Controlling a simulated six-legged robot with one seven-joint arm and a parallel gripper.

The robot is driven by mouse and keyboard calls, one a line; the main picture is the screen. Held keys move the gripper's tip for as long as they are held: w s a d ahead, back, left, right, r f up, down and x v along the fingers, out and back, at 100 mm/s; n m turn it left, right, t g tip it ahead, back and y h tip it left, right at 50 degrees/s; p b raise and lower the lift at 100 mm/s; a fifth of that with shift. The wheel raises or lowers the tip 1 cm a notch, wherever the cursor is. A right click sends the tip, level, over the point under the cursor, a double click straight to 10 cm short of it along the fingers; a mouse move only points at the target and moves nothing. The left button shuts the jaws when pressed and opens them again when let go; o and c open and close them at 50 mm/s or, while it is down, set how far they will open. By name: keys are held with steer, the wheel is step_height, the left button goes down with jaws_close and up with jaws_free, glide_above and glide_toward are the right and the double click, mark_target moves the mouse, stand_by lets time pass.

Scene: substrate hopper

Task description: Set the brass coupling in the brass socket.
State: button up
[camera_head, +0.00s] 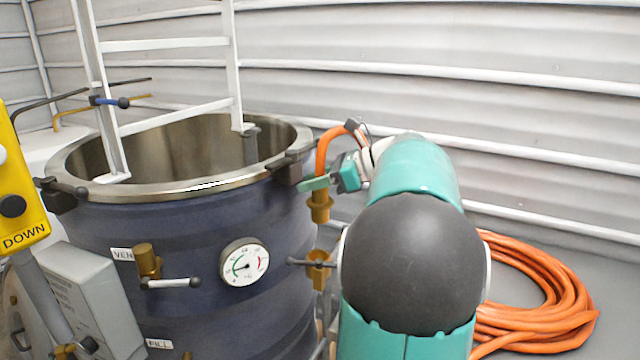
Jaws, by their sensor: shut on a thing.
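The brass coupling (320,207) hangs on the end of an orange hose, beside the right side of the dark blue vessel. My gripper (318,183), with teal fingers, is shut on the coupling at its upper end; my arm hides part of the grip. The coupling points down. A brass fitting with a dark lever, seemingly the brass socket (318,272), is on the vessel's right side, below the coupling with a gap between them. My arm stands close to its right. Another brass fitting (148,260) with a lever sits at the VENT label.
The open steel-rimmed vessel (190,186) fills the left, with a white ladder (178,45) in it and a gauge (244,261) on its front. Rim clamps (290,166) jut near my gripper. Coiled orange hose (540,300) lies on the floor at right. A yellow control box (20,190) is far left.

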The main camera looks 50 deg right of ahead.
mark_target(313, 212)
steer(key=shift+w+a, duration=0.25)
steer(key=shift+a, duration=0.2)
steer(key=f, duration=0.7)
steer(key=shift+s+d+f, duration=0.2)
steer(key=shift+s+d, duration=0.05)
steer(key=shift+f, duration=0.5)
steer(key=shift+w+f, duration=0.1)
steer(key=shift+f, duration=0.05)
stand_by(0.4)
steer(key=shift+f, duration=1.2)
steer(key=shift+f, duration=0.2)
steer(key=shift+f, duration=0.95)
steer(key=o, duration=1.1)
